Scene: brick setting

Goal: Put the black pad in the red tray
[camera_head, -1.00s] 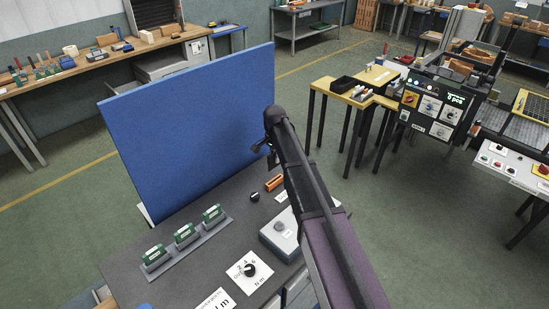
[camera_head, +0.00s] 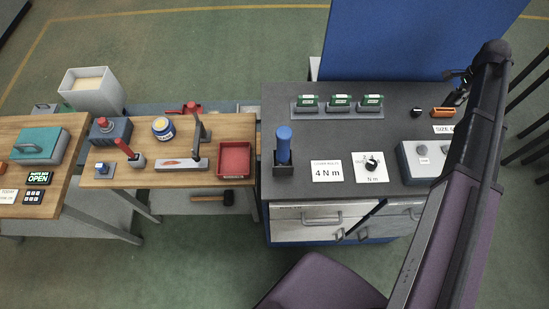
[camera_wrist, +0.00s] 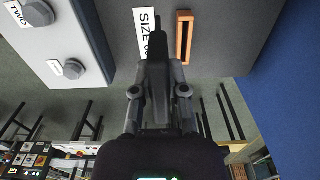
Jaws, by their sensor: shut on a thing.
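The red tray (camera_head: 235,172) sits empty on the right part of the wooden bench, near its edge beside the grey table. My gripper (camera_head: 459,90) is at the far right of the head view, above the back right of the grey table, well away from the tray. In the wrist view my gripper (camera_wrist: 158,92) is shut on the black pad (camera_wrist: 157,68), a thin dark piece seen nearly edge-on between the fingers. In the head view the pad is hard to tell from the dark fingers.
On the grey table (camera_head: 300,205) stand a blue-handled tool (camera_head: 283,145), a rack of green modules (camera_head: 340,112) and a grey knob box (camera_head: 425,160). A blue panel (camera_head: 420,40) rises behind. A lever press (camera_head: 197,145) stands left of the tray.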

